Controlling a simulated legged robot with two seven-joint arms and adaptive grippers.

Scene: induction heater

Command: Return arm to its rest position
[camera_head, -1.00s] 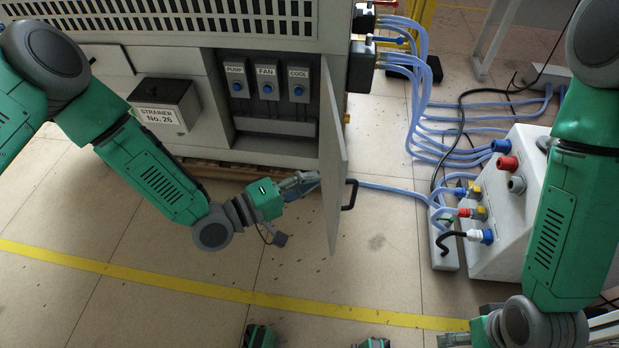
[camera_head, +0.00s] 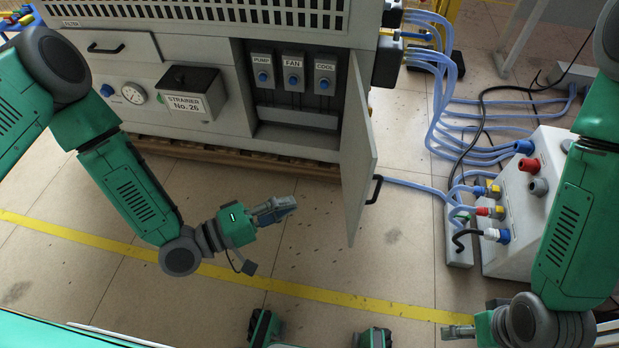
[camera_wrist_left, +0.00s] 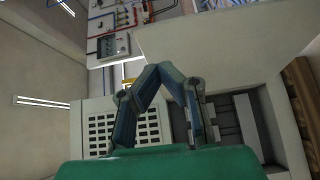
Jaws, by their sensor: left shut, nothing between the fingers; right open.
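My left gripper (camera_head: 275,210) is shut and empty, held over the floor in front of the cabinet, to the left of its open door (camera_head: 362,150). The left arm comes in from the left edge with its elbow bent. In the left wrist view its fingers (camera_wrist_left: 155,75) meet at the tips with nothing between them. My right gripper (camera_head: 458,332) is low at the bottom right, over the floor; only a small part of its fingers shows.
The open cabinet holds PUMP, FAN and COOL switches (camera_head: 293,78). A black strainer box (camera_head: 190,90) sticks out at its front. A grey box with hoses (camera_head: 535,200) stands at right. Blue hoses (camera_head: 440,90) run behind. The floor between the cabinet and yellow line (camera_head: 330,297) is clear.

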